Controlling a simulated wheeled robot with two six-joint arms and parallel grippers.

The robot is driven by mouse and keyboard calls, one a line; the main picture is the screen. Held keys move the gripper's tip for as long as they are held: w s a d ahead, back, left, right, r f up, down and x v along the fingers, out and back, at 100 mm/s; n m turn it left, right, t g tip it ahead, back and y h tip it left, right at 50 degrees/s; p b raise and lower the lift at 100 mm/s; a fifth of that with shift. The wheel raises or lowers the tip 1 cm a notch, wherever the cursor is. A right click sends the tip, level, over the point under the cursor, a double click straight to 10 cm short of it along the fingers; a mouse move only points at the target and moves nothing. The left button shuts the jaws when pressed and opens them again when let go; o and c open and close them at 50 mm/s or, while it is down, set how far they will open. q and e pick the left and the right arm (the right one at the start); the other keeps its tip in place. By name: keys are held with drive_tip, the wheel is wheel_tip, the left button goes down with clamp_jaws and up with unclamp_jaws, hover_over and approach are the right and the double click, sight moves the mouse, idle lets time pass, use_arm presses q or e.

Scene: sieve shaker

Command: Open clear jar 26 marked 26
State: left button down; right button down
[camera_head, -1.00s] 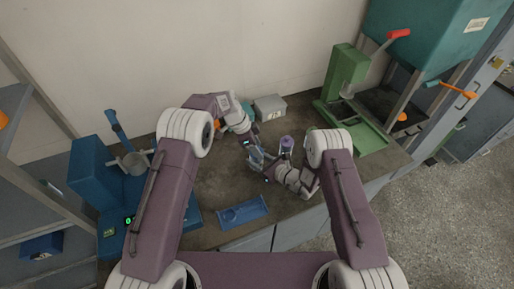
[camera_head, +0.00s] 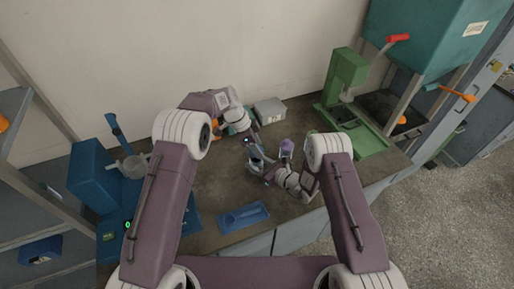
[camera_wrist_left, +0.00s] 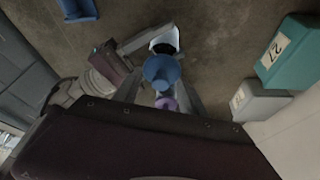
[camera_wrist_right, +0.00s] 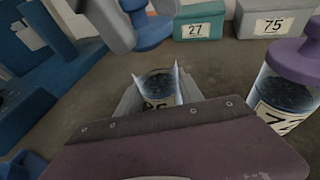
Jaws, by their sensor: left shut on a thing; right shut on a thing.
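Clear jar 26 (camera_wrist_right: 158,88) stands uncovered in the right wrist view, with dark grains inside and a partly hidden label. My right gripper (camera_wrist_right: 160,100) is shut around its body. The jar's open mouth also shows in the left wrist view (camera_wrist_left: 165,43). My left gripper (camera_wrist_left: 161,85) is shut on a blue stopper lid (camera_wrist_left: 162,70), held apart from the jar. The lid also shows above and left of the jar in the right wrist view (camera_wrist_right: 150,28). In the head view the grippers meet over mid bench, small and partly hidden.
A jar with a purple lid (camera_wrist_right: 288,70) stands close to the right of jar 26. Teal box 27 (camera_wrist_right: 198,22) and grey box 75 (camera_wrist_right: 268,20) are behind. A blue tray (camera_head: 244,215) lies at the bench front. Blue equipment (camera_head: 92,175) is left; a green press (camera_head: 348,85) is right.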

use_arm(q)
wheel_tip(320, 180, up, 3)
drive_tip(key=shift+r, duration=0.2)
use_arm(e)
drive_tip(key=c, duration=0.7)
unclamp_jaws()
use_arm(q)
drive_tip(key=shift+f, duration=0.25)
use_arm(e)
drive_tip(key=v, duration=1.1)
drive_tip(key=shift+s+d+r, duration=0.1)
drive_tip(key=shift+d, duration=0.05)
drive_tip(key=shift+s+d+r, duration=0.1)
drive_tip(key=shift+s+r, duration=0.05)
drive_tip(key=shift+s, duration=0.1)
